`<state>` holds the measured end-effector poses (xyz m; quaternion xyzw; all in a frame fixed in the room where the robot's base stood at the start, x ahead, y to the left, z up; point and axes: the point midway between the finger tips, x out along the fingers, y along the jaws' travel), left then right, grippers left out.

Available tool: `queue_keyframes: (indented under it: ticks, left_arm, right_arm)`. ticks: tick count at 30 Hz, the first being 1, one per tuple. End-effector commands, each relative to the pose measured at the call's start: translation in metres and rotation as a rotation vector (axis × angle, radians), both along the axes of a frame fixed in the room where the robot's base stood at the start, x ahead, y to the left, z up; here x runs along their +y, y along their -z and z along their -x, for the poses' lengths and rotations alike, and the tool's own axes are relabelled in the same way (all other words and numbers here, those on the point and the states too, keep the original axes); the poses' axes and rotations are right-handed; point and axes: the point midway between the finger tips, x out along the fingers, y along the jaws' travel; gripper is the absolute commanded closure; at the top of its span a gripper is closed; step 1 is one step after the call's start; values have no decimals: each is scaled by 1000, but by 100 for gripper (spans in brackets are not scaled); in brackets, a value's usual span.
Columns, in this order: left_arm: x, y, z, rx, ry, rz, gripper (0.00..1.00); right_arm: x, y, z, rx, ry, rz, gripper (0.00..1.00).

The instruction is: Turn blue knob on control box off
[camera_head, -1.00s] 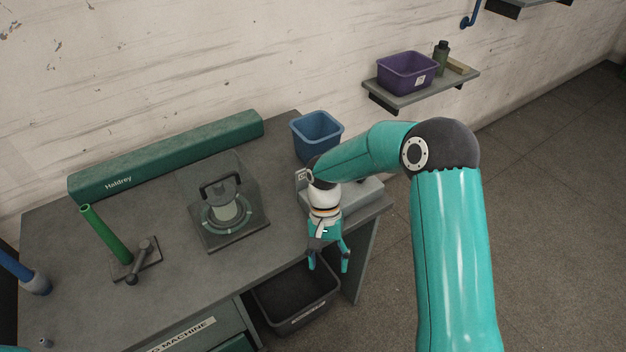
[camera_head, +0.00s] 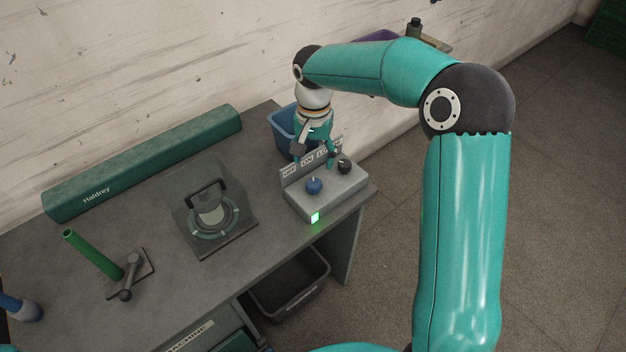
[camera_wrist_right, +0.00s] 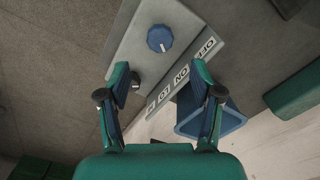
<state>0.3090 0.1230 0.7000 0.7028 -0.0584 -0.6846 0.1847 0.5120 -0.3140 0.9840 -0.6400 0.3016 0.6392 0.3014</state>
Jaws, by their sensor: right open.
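The grey control box (camera_head: 330,198) stands at the right end of the workbench. It carries a blue knob (camera_head: 314,186), a black knob (camera_head: 344,166) and a lit green lamp (camera_head: 315,217). A label plate with OFF, ON and LO lettering stands along its back edge. My right gripper (camera_head: 314,161) is open above the back of the box, pointing down. In the right wrist view the blue knob (camera_wrist_right: 160,38) has a small pale mark on it and lies beyond the open fingertips (camera_wrist_right: 160,76), touching neither. My left gripper is out of view.
A blue bin (camera_head: 283,125) stands behind the box, partly hidden by my right arm. A black bin (camera_head: 290,290) is below.

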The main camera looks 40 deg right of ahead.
Motion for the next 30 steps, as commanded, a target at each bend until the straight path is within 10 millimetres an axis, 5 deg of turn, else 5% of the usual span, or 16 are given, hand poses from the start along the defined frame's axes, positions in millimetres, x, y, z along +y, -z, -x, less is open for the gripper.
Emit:
queue_keyframes:
  ticks: [12, 26, 30]
  left_arm:
    - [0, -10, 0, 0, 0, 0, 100]
    - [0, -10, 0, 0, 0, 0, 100]
    - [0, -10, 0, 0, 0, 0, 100]
  right_arm:
    - [1, 77, 0, 4, -1, 0, 35]
    - [1, 91, 0, 1, -1, -1, 35]
    - [1, 91, 0, 1, -1, -1, 55]
